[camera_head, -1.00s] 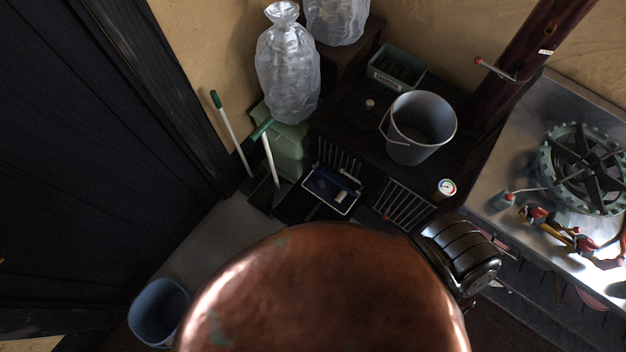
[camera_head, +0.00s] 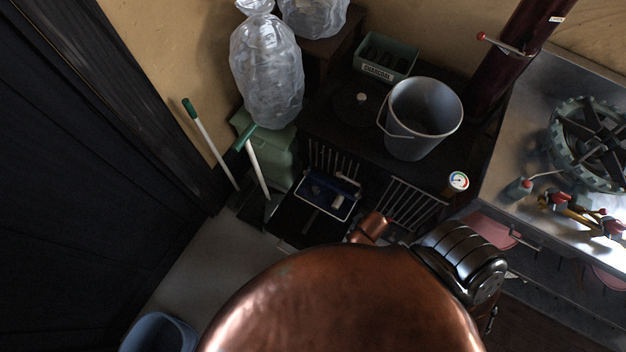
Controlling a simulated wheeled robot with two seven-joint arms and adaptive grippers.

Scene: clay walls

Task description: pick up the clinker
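I cannot make out a clinker for certain in the head view. A shallow blue tray (camera_head: 325,194) sits low in front of the dark stove (camera_head: 335,125), with small pale items in it too small to identify. Neither my left nor my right gripper can be made out. A large copper dome and a black ribbed part, seemingly my own body, cover the bottom middle and hide what lies behind them.
A grey bucket (camera_head: 422,118) and a green charcoal box (camera_head: 384,58) stand on the stove. White-handled tools (camera_head: 209,143) lean by a green container (camera_head: 272,155). A blue bin (camera_head: 158,334) stands lower left. A metal bench (camera_head: 540,145) holds a toothed wheel (camera_head: 592,143) and pliers (camera_head: 572,210).

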